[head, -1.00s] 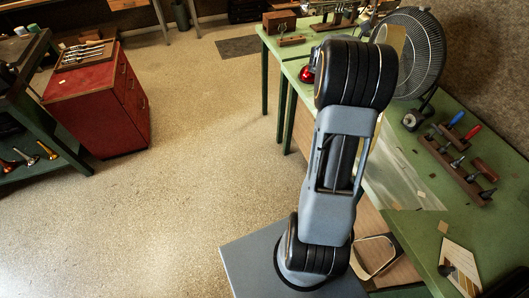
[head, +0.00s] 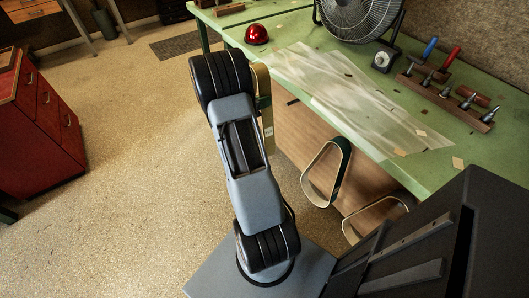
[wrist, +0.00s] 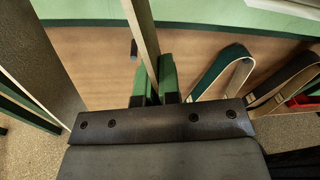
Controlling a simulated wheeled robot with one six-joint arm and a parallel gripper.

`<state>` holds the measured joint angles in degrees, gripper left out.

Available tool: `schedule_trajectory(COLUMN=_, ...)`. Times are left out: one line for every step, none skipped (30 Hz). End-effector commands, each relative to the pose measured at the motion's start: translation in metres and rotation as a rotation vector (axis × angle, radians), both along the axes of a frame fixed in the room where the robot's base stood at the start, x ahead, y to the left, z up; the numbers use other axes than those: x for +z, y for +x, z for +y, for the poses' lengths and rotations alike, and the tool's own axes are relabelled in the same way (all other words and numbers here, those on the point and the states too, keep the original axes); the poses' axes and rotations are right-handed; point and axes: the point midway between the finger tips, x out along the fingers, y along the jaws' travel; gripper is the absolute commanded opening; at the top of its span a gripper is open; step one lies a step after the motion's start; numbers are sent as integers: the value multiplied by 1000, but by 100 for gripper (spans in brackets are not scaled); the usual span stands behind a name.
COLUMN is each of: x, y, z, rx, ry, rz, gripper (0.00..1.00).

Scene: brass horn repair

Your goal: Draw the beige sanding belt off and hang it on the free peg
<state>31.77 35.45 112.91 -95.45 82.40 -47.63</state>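My gripper (wrist: 156,82) has green finger pads on both sides of a long beige belt strip (wrist: 144,35) in the wrist view. The pads look closed on it with no clear gap. In the head view the beige belt (head: 265,100) hangs upright just right of my arm's upper end, which hides my gripper. A bare dark peg (wrist: 133,50) sticks out of the wooden panel just left of the strip; it also shows in the head view (head: 292,102). A green-faced belt (wrist: 218,70) hangs to the right, and a brownish belt (wrist: 285,80) beyond it.
The wooden panel (head: 285,135) lies below the green bench top's edge. On the bench are a red dome (head: 257,34), a fan (head: 358,15) and a tool rack (head: 445,98). A red cabinet (head: 40,125) stands left. The floor between is open.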

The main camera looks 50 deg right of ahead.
Motion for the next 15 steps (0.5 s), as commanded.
schedule_trajectory(x=-45, y=-2, z=2, rx=12, ry=-1, rz=-11, gripper=0)
schedule_trajectory(x=-58, y=-2, z=4, rx=19, ry=-3, rz=-22, gripper=0)
schedule_trajectory(x=-76, y=-4, z=5, rx=27, ry=-5, rz=-33, gripper=0)
schedule_trajectory(x=-88, y=-4, z=6, rx=33, ry=-7, rz=-43, gripper=0)
schedule_trajectory(x=-99, y=-5, z=7, rx=38, ry=-8, rz=-52, gripper=0)
schedule_trajectory(x=-112, y=-6, z=9, rx=44, ry=-10, rz=-62, gripper=0)
schedule_trajectory(x=-121, y=-7, z=10, rx=48, ry=-11, rz=-69, gripper=0)
schedule_trajectory(x=-130, y=-8, z=10, rx=52, ry=-12, rz=-76, gripper=0)
schedule_trajectory(x=-139, y=-9, z=12, rx=57, ry=-14, rz=-83, gripper=0)
schedule_trajectory(x=-145, y=-10, z=12, rx=59, ry=-15, rz=-89, gripper=0)
schedule_trajectory(x=-150, y=-10, z=13, rx=62, ry=-15, rz=-94, gripper=0)
schedule_trajectory(x=-157, y=-11, z=14, rx=64, ry=-16, rz=-99, gripper=0)
schedule_trajectory(x=-160, y=-12, z=14, rx=66, ry=-17, rz=-102, gripper=0)
schedule_trajectory(x=-163, y=-12, z=15, rx=67, ry=-17, rz=-105, gripper=0)
schedule_trajectory(x=-166, y=-12, z=15, rx=69, ry=-17, rz=-110, gripper=0)
